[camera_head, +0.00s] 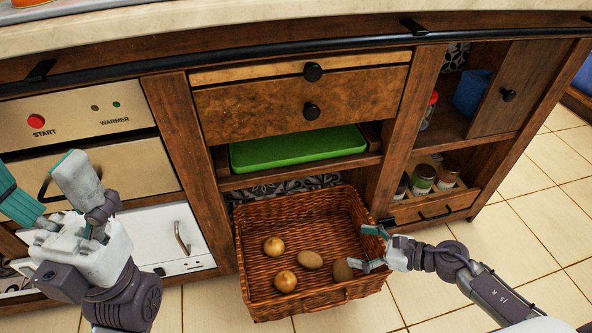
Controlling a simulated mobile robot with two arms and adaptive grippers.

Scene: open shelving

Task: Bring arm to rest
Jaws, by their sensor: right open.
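My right gripper (369,248) is open, at the right rim of a wicker basket (258,215). Its two fingers are spread and point left over the basket, with nothing between them. The lower fingertip is close to a brown potato (342,271); I cannot tell if they touch. My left gripper (36,170) is at the left, in front of the warmer, with its fingers apart and no object visible between them. The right arm reaches in from the lower right.
Jars (423,179) stand in the right shelving. The tiled floor (535,225) at right is clear.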

